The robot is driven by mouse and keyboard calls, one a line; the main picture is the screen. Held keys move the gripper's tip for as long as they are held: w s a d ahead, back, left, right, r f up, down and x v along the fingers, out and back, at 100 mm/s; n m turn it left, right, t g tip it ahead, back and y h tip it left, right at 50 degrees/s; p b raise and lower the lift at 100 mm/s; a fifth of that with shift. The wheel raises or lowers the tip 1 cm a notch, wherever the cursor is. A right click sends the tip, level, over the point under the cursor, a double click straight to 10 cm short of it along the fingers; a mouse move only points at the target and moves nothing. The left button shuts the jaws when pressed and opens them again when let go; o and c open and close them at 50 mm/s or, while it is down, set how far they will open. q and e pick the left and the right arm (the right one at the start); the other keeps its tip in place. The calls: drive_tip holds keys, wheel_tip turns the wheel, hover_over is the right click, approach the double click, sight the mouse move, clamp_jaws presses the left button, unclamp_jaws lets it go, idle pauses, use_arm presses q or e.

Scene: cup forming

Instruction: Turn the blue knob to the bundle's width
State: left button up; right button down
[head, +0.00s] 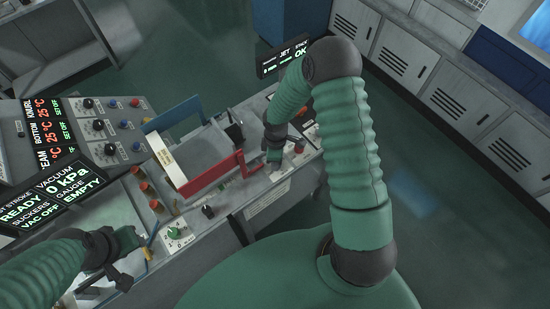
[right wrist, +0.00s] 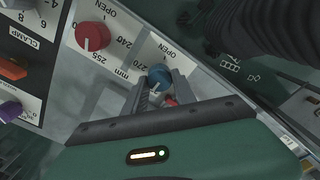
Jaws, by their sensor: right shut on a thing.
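The blue knob (right wrist: 158,77) sits on a white label plate in the right wrist view, with printed marks including 255, 270, mm and OPEN around it. My right gripper (right wrist: 161,92) is shut on the blue knob, one finger on each side. In the head view my right gripper (head: 274,152) is low over the right part of the bench, and the knob is hidden there. My left gripper (head: 122,258) is at the lower left by the bench edge; its fingers are too unclear to judge. I cannot make out the bundle for certain.
A red knob (right wrist: 93,37) is beside the blue one. An orange switch (right wrist: 10,68) and a purple knob (right wrist: 9,111) are further left. A red bar (head: 222,172) and a blue bar (head: 172,114) flank a grey bay on the bench.

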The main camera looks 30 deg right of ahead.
drive_tip(key=n, duration=0.1)
drive_tip(key=n+p, duration=0.1)
drive_tip(key=n, duration=0.1)
drive_tip(key=shift+s+n, duration=0.2)
drive_tip(key=shift+n, duration=0.1)
drive_tip(key=shift+w+d+n+p, duration=0.1)
drive_tip(key=shift+n+p, duration=0.4)
drive_tip(key=shift+n, duration=1.4)
drive_tip(key=c, duration=1.2)
unclamp_jaws()
drive_tip(key=shift+w, duration=0.1)
drive_tip(key=shift+o, duration=0.9)
drive_tip(key=shift+d, duration=0.15)
wheel_tip(320, 180, up, 17)
drive_tip(key=b, duration=0.1)
drive_tip(key=shift+f+b, duration=0.15)
drive_tip(key=shift+b, duration=0.25)
